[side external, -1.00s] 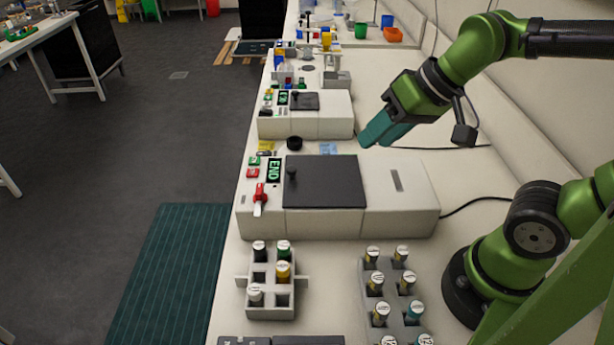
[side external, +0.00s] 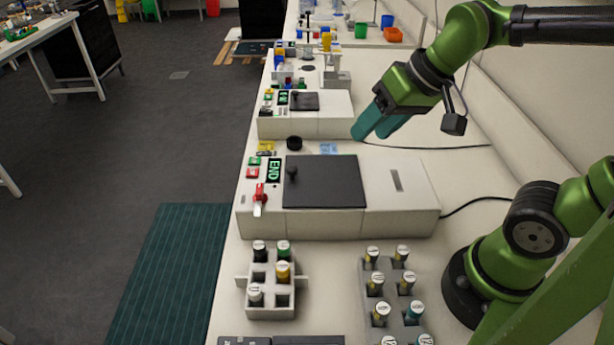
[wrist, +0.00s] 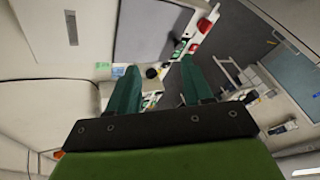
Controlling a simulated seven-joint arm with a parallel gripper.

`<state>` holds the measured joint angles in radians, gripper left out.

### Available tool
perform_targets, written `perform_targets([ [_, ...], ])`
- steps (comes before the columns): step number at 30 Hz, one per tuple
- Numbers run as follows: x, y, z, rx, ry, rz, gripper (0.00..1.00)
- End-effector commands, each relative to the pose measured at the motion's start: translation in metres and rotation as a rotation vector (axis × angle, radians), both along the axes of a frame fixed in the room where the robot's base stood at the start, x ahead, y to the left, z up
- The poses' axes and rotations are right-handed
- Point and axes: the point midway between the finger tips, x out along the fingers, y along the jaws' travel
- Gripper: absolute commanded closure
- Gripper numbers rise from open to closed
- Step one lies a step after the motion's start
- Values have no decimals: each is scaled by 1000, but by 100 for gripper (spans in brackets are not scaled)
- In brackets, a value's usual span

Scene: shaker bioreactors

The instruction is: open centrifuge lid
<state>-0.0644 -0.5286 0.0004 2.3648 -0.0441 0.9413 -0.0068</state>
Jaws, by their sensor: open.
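The centrifuge (side external: 400,215) is a white box on the bench with a dark grey lid (side external: 335,185) lying flat on its top. A small black knob (side external: 291,172) stands at the lid's left side. A panel reading END (side external: 274,170), a green and a red button, and a red switch (side external: 260,193) are left of the lid. My gripper (side external: 367,133), with teal fingers, is open and empty in the air, above and behind the lid, apart from it. In the wrist view, the fingers (wrist: 157,78) are spread and the lid (wrist: 150,32) shows beyond them.
A second, similar white machine (side external: 310,122) stands farther back. A grey rack (side external: 270,310) with capped tubes and another tube rack (side external: 393,315) stand in front of the centrifuge. A black round object (side external: 294,143) and a blue note (side external: 328,149) lie behind it.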

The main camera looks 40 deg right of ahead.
Motion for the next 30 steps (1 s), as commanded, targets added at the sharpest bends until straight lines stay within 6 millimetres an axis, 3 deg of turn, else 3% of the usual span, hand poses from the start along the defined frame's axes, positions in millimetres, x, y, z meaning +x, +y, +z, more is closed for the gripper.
perform_targets([
  [9, 99, 37, 13, -152, 269, 198, 50],
  [15, 145, 56, 18, -239, 403, 267, 50],
  [19, 155, 57, 34, -260, 435, 268, 50],
  [22, 150, 56, 43, -260, 452, 267, 50],
  [26, 146, 56, 35, -257, 469, 277, 50],
  [30, 146, 56, 13, -257, 469, 277, 50],
])
